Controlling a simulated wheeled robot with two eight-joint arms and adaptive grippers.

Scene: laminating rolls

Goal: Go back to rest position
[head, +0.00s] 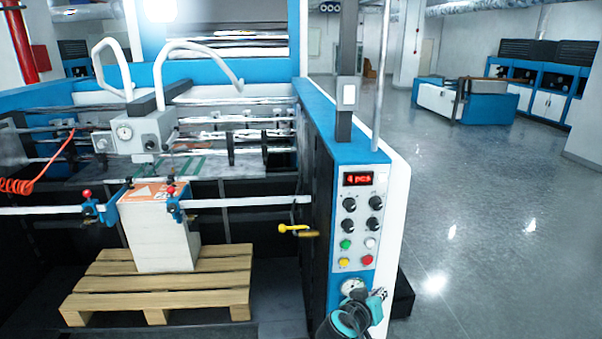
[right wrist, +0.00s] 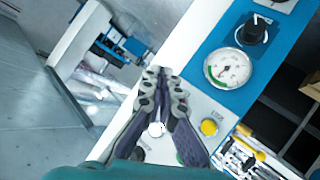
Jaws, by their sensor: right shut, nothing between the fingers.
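My right gripper (head: 378,298) is at the bottom of the head view, in front of the lower end of the machine's control panel (head: 357,222) and beside a round gauge (head: 352,286). Its fingers are closed together and empty. In the right wrist view the closed fingers (right wrist: 161,76) point up the picture, over the white panel edge. A yellow button (right wrist: 209,127) and the gauge (right wrist: 229,69) lie to their right. I cannot tell whether the fingers touch the panel. My left gripper is not in view.
The panel has a red display (head: 358,179), black knobs and coloured buttons. A yellow lever (head: 293,229) sticks out left of it. A paper stack (head: 160,237) stands on a wooden pallet (head: 95,283). Open grey floor (head: 500,220) lies to the right.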

